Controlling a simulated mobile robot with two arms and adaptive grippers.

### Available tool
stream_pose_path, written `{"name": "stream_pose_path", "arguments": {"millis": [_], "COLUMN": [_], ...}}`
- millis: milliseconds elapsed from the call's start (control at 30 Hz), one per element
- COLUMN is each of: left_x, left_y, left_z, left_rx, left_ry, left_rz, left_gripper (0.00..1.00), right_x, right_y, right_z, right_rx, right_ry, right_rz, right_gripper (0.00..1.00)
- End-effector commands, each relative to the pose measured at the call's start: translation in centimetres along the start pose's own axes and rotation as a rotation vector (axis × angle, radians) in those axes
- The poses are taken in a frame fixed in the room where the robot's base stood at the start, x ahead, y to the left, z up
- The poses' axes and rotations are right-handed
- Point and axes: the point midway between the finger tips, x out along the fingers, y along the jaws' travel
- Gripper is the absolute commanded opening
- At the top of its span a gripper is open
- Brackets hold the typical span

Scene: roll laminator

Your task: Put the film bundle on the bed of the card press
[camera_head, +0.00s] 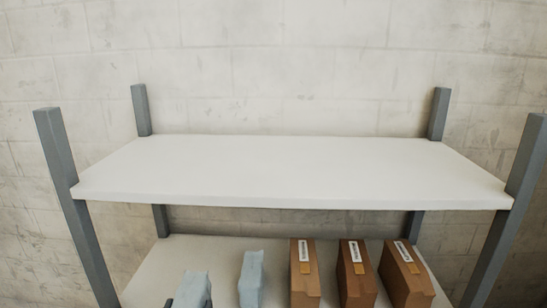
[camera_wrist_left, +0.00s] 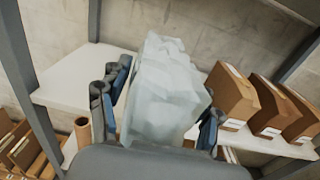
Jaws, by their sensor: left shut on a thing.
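A pale blue, wrinkled film bundle (camera_wrist_left: 165,90) fills the middle of the left wrist view, between the dark pads of my left gripper (camera_wrist_left: 158,112). The gripper is shut on it. In the head view the top of this film bundle (camera_head: 192,287) shows at the bottom edge, in front of the lower shelf, with only a little of my left gripper (camera_head: 189,303) visible. A second pale blue bundle (camera_head: 251,279) stands to its right on the lower shelf. The card press is in neither view. My right gripper is not in view.
A grey-posted rack has an empty white upper shelf (camera_head: 290,170) above the lower shelf (camera_head: 220,250). Three brown boxes stand at the right: one (camera_head: 304,275), another (camera_head: 356,278) and a third (camera_head: 404,279). A brown tube (camera_wrist_left: 83,135) shows lower down in the wrist view.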

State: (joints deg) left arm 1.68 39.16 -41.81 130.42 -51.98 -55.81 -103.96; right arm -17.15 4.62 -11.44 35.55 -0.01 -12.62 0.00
Motion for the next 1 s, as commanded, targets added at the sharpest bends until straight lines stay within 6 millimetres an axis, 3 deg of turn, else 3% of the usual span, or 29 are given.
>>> {"name": "stream_pose_path", "arguments": {"millis": [300,500,700,1000], "left_x": [-7.2,-10.2,-11.3,-11.4], "left_y": [0.5,1.1,1.3,1.3], "left_z": [-2.4,-2.9,-3.1,-3.0], "left_rx": [-0.002,0.001,-0.001,0.002], "left_ry": [0.007,0.004,0.000,-0.003], "left_rz": [-0.001,0.001,0.003,-0.002], "left_gripper": [0.33,0.33,0.33,0.33], "right_x": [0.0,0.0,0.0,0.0], "right_y": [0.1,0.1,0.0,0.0], "right_z": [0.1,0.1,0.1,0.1], "right_rx": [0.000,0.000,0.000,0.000], "right_ry": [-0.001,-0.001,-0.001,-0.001], "right_rz": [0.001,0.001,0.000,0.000], "right_gripper": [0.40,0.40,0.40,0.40]}}
